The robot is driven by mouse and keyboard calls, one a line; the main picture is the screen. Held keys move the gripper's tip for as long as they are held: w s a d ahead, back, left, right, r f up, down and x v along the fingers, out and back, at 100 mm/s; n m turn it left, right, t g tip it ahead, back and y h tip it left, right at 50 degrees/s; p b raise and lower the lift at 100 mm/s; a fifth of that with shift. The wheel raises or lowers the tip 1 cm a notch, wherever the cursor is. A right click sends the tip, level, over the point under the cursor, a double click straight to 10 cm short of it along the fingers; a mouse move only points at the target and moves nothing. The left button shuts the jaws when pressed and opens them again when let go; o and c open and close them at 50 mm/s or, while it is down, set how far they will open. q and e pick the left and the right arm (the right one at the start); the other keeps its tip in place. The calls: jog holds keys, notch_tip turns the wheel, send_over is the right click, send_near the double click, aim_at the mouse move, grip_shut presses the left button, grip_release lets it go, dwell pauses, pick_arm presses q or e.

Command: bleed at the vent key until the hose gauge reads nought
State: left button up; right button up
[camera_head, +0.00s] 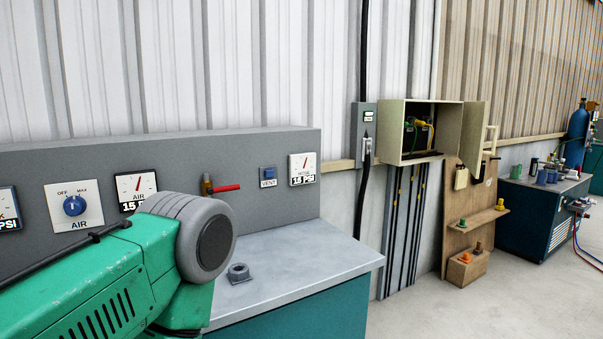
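The vent key is a small blue square (268,173) marked VENT on the grey back panel (265,148) of a bench. A white gauge (303,166) sits just right of it. Its needle points up, and the readout below looks like 15 PSI; its small label is hard to read. Neither of my grippers is in view, and nothing is seen touching the key.
A blue AIR knob (74,205) marked OFF to MAX is at left. A grey ring fitting (238,272) stands on the grey bench top (300,258). A green and grey body fills the lower left and hides part of the bench.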

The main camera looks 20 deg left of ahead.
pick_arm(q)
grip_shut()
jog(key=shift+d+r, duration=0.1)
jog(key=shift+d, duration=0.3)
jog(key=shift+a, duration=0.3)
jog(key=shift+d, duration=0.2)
